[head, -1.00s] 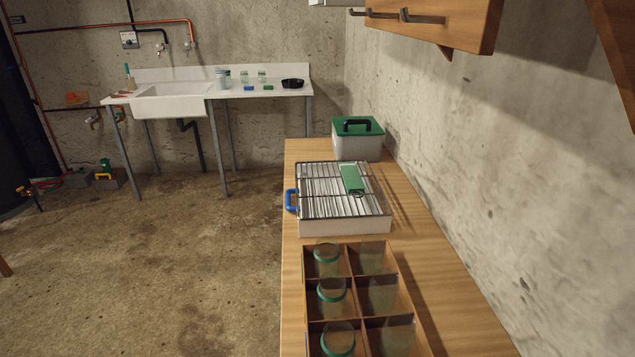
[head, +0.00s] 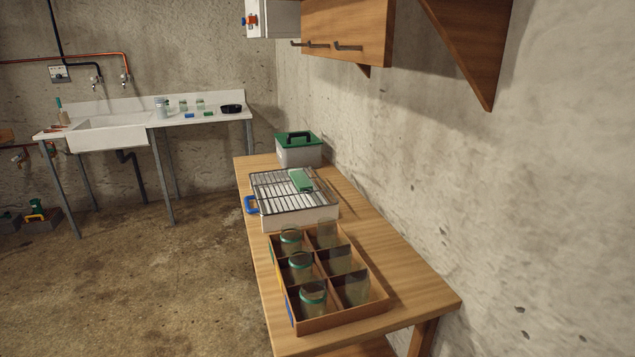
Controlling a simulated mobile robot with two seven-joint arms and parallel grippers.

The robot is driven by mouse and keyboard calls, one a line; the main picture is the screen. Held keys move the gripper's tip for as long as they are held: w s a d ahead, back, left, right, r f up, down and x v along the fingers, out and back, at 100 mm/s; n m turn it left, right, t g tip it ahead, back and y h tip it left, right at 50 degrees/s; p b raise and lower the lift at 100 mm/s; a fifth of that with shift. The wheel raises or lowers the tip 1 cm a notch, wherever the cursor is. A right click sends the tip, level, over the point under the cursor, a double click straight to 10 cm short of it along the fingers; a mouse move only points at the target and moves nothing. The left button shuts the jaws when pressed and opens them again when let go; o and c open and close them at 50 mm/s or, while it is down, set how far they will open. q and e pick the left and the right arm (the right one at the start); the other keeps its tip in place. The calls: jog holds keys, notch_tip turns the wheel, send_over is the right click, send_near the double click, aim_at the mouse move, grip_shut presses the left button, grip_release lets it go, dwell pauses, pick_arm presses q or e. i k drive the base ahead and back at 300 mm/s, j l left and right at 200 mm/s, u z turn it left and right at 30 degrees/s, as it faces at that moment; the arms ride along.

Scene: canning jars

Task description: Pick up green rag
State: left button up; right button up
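A flat green piece (head: 301,180) lies on the wire rack over a white tray on the wooden bench; it may be the green rag, but I cannot tell cloth from something stiff. A small green item (head: 208,113) lies on the white sink counter at the back left, too small to tell what it is. Neither of my grippers is in view.
The wooden bench (head: 400,272) runs along the right wall. It holds a divided crate (head: 340,322) of jars, the wire-racked tray (head: 318,214) with a blue handle, and a green-lidded box (head: 299,155). A wall cabinet (head: 348,30) hangs above.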

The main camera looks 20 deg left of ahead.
aim_at(302, 181)
jog(key=j+z, duration=0.1)
jog(key=z, duration=0.4)
jog(key=j+z, duration=0.1)
jog(key=z, duration=0.35)
jog(key=i+j+z, duration=0.1)
jog(key=z, duration=0.4)
jog(key=j, duration=0.7)
jog(key=k+j, duration=0.15)
jog(key=j, duration=0.55)
jog(key=j+z, duration=0.1)
jog(key=j, duration=0.6)
